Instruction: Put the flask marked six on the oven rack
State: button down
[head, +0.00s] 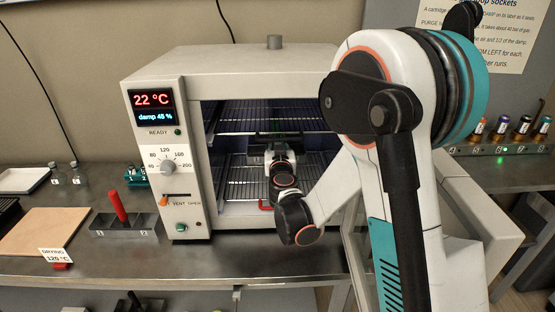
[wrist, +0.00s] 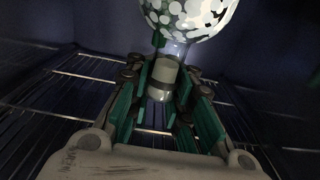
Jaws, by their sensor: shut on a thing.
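My gripper (wrist: 166,88) is shut on the neck of a glass flask (wrist: 190,18) with a round bulb full of pale pieces. No mark can be read on it. In the head view my gripper (head: 277,140) is inside the open oven (head: 165,90), and the flask cannot be made out there. The oven has an upper wire rack (head: 300,108) and a lower wire rack (head: 240,178). Rack wires (wrist: 65,75) show on both sides of my gripper in the wrist view. Whether the flask touches a rack cannot be told.
On the bench left of the oven are a metal holder with a red handle (head: 118,206), a brown board (head: 45,230) and small bottles (head: 78,173). Several cartridges (head: 500,126) stand in a strip at the right.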

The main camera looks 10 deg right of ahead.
notch_tip(320, 180, down, 5)
jog(key=shift+r+b, duration=0.15)
jog(key=shift+b, duration=1.05)
jog(key=shift+w, duration=0.15)
jog(key=shift+f, duration=0.25)
jog(key=c, duration=1.4)
grip_release()
jog(key=shift+s+r, duration=0.15)
jog(key=shift+s, duration=0.05)
jog(key=s+a, duration=0.2)
jog(key=s, duration=0.9)
jog(key=shift+s+p, duration=0.2)
jog(key=shift+p, duration=0.2)
